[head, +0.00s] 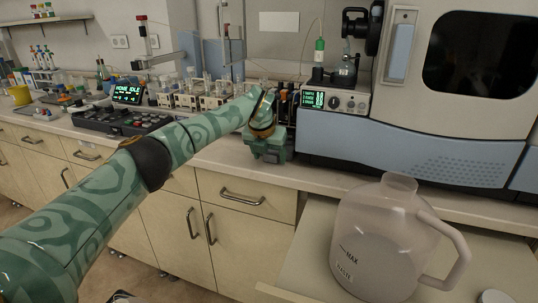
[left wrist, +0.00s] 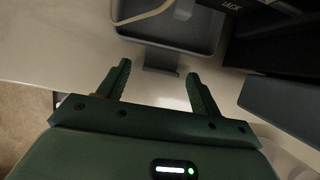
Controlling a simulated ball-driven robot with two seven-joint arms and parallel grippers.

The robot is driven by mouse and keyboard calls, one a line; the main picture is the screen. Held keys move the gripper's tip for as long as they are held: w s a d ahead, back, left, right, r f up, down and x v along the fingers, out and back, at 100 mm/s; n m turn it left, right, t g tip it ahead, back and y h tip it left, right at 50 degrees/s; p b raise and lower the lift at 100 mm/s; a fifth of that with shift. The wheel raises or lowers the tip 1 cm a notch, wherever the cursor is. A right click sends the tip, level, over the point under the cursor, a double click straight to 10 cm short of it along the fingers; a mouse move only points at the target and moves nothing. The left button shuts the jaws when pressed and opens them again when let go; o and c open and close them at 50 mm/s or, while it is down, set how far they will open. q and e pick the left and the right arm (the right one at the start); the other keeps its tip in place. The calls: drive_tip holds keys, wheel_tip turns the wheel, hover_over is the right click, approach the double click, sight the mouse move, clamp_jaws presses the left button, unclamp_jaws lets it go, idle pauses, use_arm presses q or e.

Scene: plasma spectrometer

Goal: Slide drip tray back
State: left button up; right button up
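The drip tray (left wrist: 205,48) is a grey-blue shallow tray at the top of the left wrist view, with a tab (left wrist: 161,58) at its near edge. A pale tube runs down into it. My left gripper (left wrist: 158,72) is open, its two fingers pointing at the tray's near edge. The tab lies between and just beyond the fingertips, with a gap on each side. I cannot tell whether anything touches. In the head view my left gripper (head: 268,146) is low at the bench's front edge, and it hides the tray there. My right gripper is not in view.
The large spectrometer (head: 420,155) stands to the right of my left gripper. A row of small instruments and a control panel (head: 120,118) stand left. A translucent waste jug (head: 375,245) stands on a lower surface at the front right. Cupboards (head: 240,240) lie below the bench.

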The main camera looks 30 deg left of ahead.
use_arm(q)
drive_tip(key=p+v, duration=0.7)
drive_tip(key=v, duration=0.9)
drive_tip(key=shift+p, duration=0.3)
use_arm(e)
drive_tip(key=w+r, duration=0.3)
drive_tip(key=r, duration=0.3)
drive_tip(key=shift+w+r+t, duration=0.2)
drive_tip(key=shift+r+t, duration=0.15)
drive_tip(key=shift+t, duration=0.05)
use_arm(q)
drive_tip(key=shift+s+d, duration=0.1)
drive_tip(key=shift+s, duration=0.05)
